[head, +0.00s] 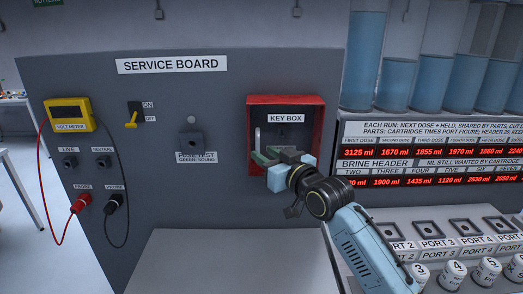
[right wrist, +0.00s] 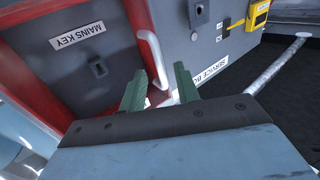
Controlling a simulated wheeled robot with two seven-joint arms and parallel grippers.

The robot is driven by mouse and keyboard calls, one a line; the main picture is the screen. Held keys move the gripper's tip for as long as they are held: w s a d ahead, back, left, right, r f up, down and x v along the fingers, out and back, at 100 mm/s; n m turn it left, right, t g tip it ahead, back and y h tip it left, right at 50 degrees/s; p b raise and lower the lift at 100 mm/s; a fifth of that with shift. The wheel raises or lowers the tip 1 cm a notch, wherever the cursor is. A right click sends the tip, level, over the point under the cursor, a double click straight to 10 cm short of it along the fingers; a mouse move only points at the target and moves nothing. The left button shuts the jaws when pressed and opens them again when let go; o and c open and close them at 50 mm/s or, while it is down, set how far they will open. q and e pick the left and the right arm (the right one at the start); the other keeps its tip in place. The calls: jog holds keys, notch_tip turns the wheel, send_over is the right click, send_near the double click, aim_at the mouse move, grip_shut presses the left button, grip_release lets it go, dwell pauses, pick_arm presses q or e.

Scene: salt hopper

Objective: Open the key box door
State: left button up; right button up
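The key box (head: 320,115) is a red-framed box on the service board, with a "KEY BOX" label at its top. A pale vertical handle (head: 257,138) shows at its left side. My right gripper (head: 265,157) is in front of the box's lower left, just below the visible handle. In the right wrist view its green fingers (right wrist: 160,88) are apart, and the white handle (right wrist: 152,58) runs down toward the gap between them. I cannot tell whether they touch it. A grey panel labelled "MAINS KEY" (right wrist: 78,36) shows inside the red frame. My left gripper is not in view.
The service board (head: 75,215) carries a yellow volt meter (head: 69,114), probes on leads, a yellow-handled switch (head: 132,118) and a dark socket (head: 191,142). A bare grey ledge (head: 225,262) lies below. Liquid cylinders (head: 400,75) and ports stand at right.

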jog(key=shift+x, duration=1.3)
grip_shut()
